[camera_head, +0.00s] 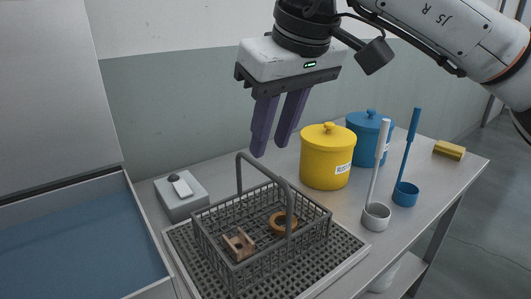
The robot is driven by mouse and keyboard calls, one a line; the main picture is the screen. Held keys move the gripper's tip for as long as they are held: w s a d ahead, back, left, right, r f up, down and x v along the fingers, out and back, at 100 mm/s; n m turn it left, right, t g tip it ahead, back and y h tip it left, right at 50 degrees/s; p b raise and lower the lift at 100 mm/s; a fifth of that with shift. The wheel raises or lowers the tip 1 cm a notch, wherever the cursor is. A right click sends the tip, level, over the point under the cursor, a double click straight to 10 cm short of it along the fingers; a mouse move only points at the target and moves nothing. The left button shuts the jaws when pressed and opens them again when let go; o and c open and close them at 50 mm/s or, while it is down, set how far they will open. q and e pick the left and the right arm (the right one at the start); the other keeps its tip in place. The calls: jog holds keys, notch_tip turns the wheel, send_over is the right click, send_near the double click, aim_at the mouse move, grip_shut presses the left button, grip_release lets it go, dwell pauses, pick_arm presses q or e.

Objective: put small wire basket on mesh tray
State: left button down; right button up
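The small grey wire basket (240,259) sits on the grey mesh tray (345,249), its arched handle (264,168) standing up. A tan notched block (239,244) and an orange-brown ring (278,224) lie inside it. My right gripper (270,147) comes in from the upper right. Its two purple fingers are apart with nothing between them, just above the handle in the picture. They look clear of the handle. My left gripper is out of view. The tray's middle is hidden beneath the basket.
The tank (130,230) with blue liquid is at the left. A grey box (181,193) stands behind the tray.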

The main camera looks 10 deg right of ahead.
jog(key=v, duration=0.4)
jog(key=shift+f, duration=0.15)
dwell(1.4)
